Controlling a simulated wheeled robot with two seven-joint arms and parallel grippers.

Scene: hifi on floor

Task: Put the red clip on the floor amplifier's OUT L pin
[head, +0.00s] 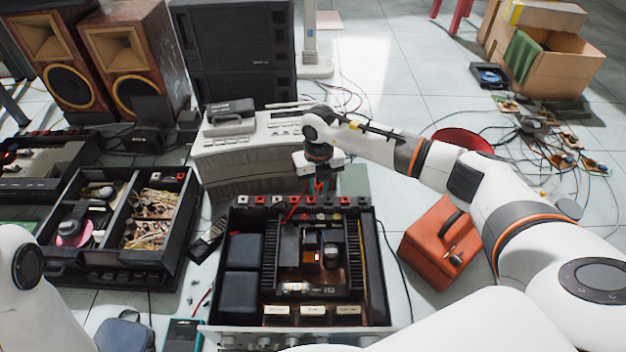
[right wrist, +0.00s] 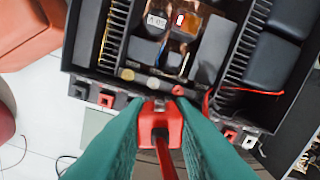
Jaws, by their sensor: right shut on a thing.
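The open floor amplifier (head: 377,262) stands in the middle of the head view, with a row of terminals and pins along its far edge. My right gripper (head: 320,186) is over that far edge. In the right wrist view its green fingers (right wrist: 160,130) are shut on the red clip (right wrist: 158,118), with a red lead trailing from it. The clip's nose is close to the gold and red pins (right wrist: 178,91); I cannot tell whether it touches one. The pin labels are not readable. My left gripper is out of view.
A grey keyboard-like unit (head: 248,150) stands right behind the amplifier. Loose cables lie on the right floor. Black and red socket blocks (right wrist: 106,99) line the amplifier's edge.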

